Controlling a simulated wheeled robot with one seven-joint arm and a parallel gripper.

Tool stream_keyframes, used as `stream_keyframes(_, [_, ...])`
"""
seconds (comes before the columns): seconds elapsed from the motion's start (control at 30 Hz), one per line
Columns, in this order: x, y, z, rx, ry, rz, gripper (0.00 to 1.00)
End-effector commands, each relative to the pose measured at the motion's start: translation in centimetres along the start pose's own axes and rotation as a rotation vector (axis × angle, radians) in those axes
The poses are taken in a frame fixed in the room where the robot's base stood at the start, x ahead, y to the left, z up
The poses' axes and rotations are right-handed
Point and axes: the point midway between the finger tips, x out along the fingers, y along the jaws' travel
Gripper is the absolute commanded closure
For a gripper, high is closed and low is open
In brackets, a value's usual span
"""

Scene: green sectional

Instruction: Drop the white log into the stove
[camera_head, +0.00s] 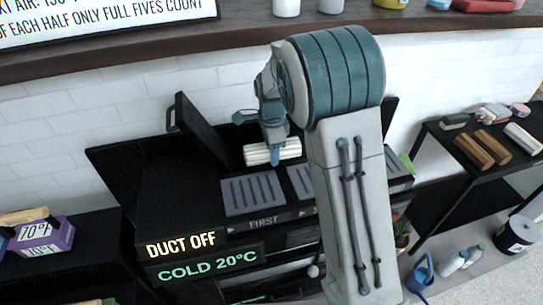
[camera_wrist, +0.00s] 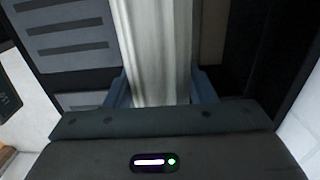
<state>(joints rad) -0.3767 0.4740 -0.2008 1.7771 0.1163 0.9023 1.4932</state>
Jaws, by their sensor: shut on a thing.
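My gripper (camera_head: 272,153) is shut on the white log (camera_head: 257,154), which it holds level above the black stove (camera_head: 165,205). In the wrist view the pale log (camera_wrist: 152,50) runs up between the two blue fingers of my gripper (camera_wrist: 160,88). The stove's top has grey slotted plates, one (camera_head: 250,196) over the label FIRST. Its lid (camera_head: 200,130) stands tilted up behind at the left. Signs on the stove read DUCT OFF and COLD 20°C. My arm hides the stove's right part. I cannot tell how high the log is above the stove.
A black shelf (camera_head: 455,165) at the right holds two brown logs (camera_head: 482,149) and another pale log (camera_head: 523,139). A blue watering can (camera_head: 420,275) stands on the floor. A purple box (camera_head: 45,237) sits at the left. A wooden shelf (camera_head: 240,48) runs above.

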Motion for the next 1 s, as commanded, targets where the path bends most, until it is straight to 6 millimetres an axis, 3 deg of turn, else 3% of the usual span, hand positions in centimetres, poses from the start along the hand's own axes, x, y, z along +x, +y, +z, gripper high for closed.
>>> stream_keyframes(0.27, [0.6, -2.0, 0.0, 0.004, 0.000, 0.000, 0.82])
stream_keyframes(0.77, [2.5, -7.8, 0.0, 0.003, 0.000, -0.001, 0.82])
stream_keyframes(1.0, [5.4, -7.6, 0.0, 0.003, 0.000, 0.000, 0.82])
